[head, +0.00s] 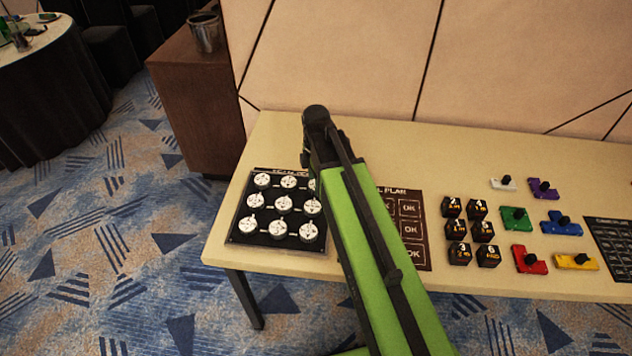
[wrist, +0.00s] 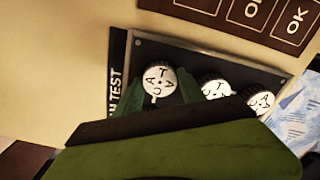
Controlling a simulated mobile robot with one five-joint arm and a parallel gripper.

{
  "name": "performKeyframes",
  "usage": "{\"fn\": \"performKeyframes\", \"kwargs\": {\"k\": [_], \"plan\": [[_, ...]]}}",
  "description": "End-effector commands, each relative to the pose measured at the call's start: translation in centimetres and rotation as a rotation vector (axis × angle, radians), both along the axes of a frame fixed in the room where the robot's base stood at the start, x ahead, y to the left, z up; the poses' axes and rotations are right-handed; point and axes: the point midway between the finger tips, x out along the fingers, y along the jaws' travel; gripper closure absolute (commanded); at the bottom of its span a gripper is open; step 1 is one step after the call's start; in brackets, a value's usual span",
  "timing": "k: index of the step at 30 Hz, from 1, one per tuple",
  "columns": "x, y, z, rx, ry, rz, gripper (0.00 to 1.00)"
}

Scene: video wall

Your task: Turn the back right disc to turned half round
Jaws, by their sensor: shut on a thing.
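The back right disc (wrist: 159,79) is a white round dial with dark letters and a dark ridged rim. In the wrist view it sits between the green fingers of my gripper (wrist: 155,90), which is shut on it. In the head view only a sliver of this disc (head: 311,184) shows beside my arm, and the fingertips are hidden there. The disc is on a black panel (head: 238,235) with several like discs in rows of three. A small white tab shows at the disc's lower edge in the wrist view; how far it is turned I cannot tell.
The middle right disc (head: 312,206) and front right disc (head: 308,231) stand close in the same column. Right of the panel lies a dark card with OK squares (head: 413,230). Beyond it are black cubes (head: 457,231) and coloured blocks with knobs (head: 516,218). A wall rises behind the table (head: 285,128).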

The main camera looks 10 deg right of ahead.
Motion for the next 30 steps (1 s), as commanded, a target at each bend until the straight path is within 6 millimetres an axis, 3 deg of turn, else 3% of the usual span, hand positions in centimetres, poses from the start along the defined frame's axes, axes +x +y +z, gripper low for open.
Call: {"fn": "performKeyframes", "kwargs": {"k": [13, 14, 18, 30], "plan": [[-0.2, -0.12, -0.04, -0.003, 0.006, 0.009, 0.94], [-0.2, -0.12, -0.04, -0.003, 0.006, 0.009, 0.52], [-0.14, -0.1, -0.03, -0.002, 0.004, 0.009, 0.34], [-0.03, -0.04, 0.43, -0.001, 0.001, 0.009, 0.31]]}}
